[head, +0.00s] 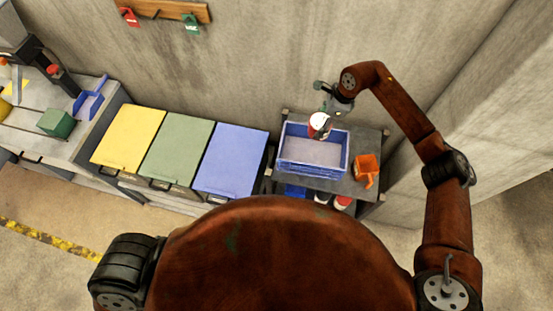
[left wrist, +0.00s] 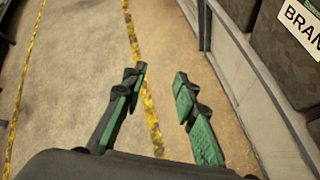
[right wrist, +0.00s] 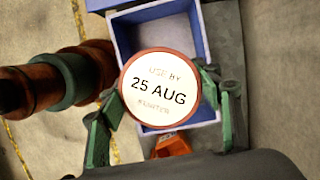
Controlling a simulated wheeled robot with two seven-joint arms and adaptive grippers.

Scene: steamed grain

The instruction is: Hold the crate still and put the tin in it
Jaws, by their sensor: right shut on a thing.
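The blue crate (head: 287,172) stands on a small dark table; it also shows below the tin in the right wrist view (right wrist: 122,36). The tin (head: 319,121) has a white end and a red rim. In the right wrist view the tin (right wrist: 158,90) reads "USE BY 25 AUG". My right gripper (head: 332,104) is shut on the tin and holds it over the crate's back part. The tin's lower end is hidden. My left gripper (left wrist: 158,76) is open and empty over the floor, away from the crate, and out of the head view.
An orange scoop (head: 366,169) lies on the table (head: 345,188) right of the crate. Yellow (head: 128,138), green (head: 176,148) and blue (head: 231,158) bin lids stand to the left. A wall rises close behind. Items sit on a shelf below the crate.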

